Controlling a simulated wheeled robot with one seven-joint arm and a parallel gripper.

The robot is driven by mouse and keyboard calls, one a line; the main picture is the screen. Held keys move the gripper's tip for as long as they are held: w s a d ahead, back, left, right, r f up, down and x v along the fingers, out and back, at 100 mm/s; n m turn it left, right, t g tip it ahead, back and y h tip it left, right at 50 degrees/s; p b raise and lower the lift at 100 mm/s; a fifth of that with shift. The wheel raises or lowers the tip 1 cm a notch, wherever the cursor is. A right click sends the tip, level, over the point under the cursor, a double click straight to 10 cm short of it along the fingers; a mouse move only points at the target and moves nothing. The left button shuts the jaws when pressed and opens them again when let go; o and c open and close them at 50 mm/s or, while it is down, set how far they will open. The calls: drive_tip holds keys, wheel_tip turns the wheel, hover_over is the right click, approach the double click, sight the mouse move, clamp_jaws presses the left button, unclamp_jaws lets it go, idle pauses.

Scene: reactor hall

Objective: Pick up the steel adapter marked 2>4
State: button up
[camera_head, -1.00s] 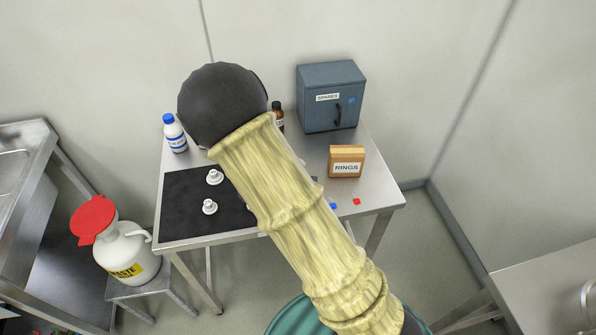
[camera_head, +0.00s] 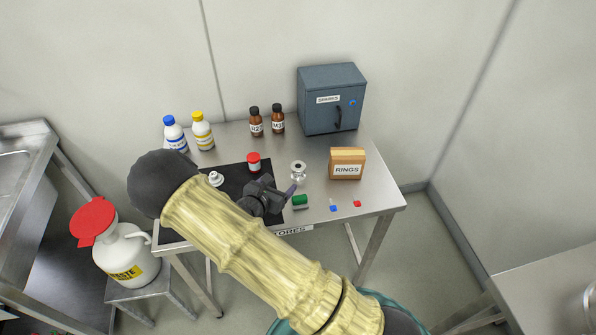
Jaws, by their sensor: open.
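A steel flanged adapter (camera_head: 298,172) stands upright on the bare steel table, just right of the black mat. A pale flanged piece (camera_head: 215,179) stands on the mat, partly hidden by my arm. I cannot read a 2>4 mark on either. My gripper (camera_head: 287,194) is open over the front right part of the mat, a little in front and left of the steel adapter, apart from it in the picture. Nothing shows between its fingers. My arm hides the front left of the mat.
A red-capped jar (camera_head: 254,162) stands behind my gripper, and a green piece (camera_head: 300,201) lies close to its right. Bottles (camera_head: 203,133), a grey cabinet (camera_head: 332,99) and a RINGS box (camera_head: 346,165) line the back and right. A waste can (camera_head: 126,253) stands at left.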

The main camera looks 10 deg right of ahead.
sight(299, 166)
drive_tip(key=p+x, duration=0.1)
drive_tip(key=x, duration=0.9)
drive_tip(key=shift+p, duration=0.35)
drive_tip(key=x, duration=0.1)
drive_tip(key=p+x, duration=0.1)
drive_tip(key=x, duration=0.2)
drive_tip(key=shift+w+d+r+p, duration=0.15)
drive_tip(key=shift+d+p, duration=0.25)
drive_tip(key=shift+d, duration=0.2)
drive_tip(key=shift+w, duration=0.15)
drive_tip(key=c, duration=1.2)
